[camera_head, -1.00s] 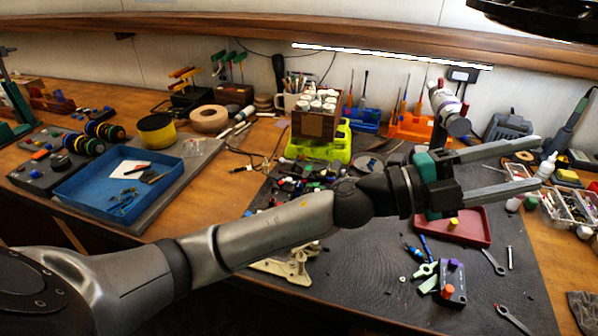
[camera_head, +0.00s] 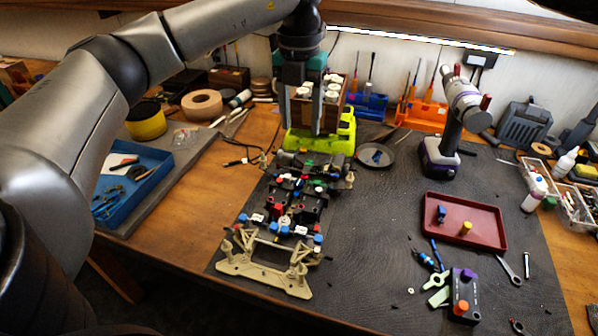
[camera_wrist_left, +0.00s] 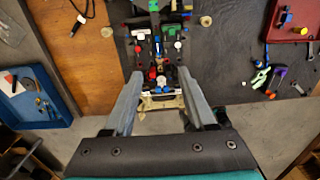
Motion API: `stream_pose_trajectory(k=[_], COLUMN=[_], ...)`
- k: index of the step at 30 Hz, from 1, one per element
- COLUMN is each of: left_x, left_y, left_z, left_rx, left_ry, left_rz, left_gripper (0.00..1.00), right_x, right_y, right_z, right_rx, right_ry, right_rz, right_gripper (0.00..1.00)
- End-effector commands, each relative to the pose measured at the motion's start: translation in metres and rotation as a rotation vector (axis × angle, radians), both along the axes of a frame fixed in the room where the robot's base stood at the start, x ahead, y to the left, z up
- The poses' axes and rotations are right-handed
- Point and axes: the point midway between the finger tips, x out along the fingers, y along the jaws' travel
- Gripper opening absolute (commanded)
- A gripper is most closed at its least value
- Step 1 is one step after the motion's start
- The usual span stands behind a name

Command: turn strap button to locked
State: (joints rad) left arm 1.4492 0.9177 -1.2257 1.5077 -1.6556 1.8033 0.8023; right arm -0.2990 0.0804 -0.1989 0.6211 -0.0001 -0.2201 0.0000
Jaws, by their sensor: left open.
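The RC racecar chassis (camera_head: 262,267) lies on the dark mat, with a beige end frame toward me and black, red, blue, white and green parts along it. It also shows in the left wrist view (camera_wrist_left: 164,103), ahead of and between the fingers. My left gripper (camera_head: 300,132) points down over the far end of the chassis in the head view. Its two fingers are apart, with nothing held between them; they also show in the left wrist view (camera_wrist_left: 160,74). I cannot pick out the strap button among the small parts. My right gripper is not in view.
A lime-green stand (camera_head: 335,142) carries a wooden box behind the chassis. A cordless drill (camera_head: 440,160) stands to its right. A blue tray (camera_head: 145,192) is at left. The mat between chassis and red tray is mostly clear.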

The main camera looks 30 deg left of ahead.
Motion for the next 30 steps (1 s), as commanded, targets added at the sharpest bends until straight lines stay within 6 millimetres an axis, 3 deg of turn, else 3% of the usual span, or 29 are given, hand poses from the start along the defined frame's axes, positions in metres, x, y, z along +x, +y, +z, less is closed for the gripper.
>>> stream_pose_trajectory(k=[5, 21, 30], left_x=[-0.002, -0.002, -0.001], left_y=[0.005, 0.003, 0.003], left_z=[-0.016, -0.126, -0.15], left_rx=[0.016, 0.012, 0.011], left_ry=[0.009, 0.007, 0.005], left_rz=[0.01, 0.006, 0.006], left_gripper=[0.56, 0.56, 0.56], right_x=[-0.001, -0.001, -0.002], right_y=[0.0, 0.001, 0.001], right_z=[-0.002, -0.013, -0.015], right_rx=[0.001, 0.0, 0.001], right_ry=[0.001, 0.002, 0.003], right_rz=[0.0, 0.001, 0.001], right_gripper=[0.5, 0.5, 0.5])
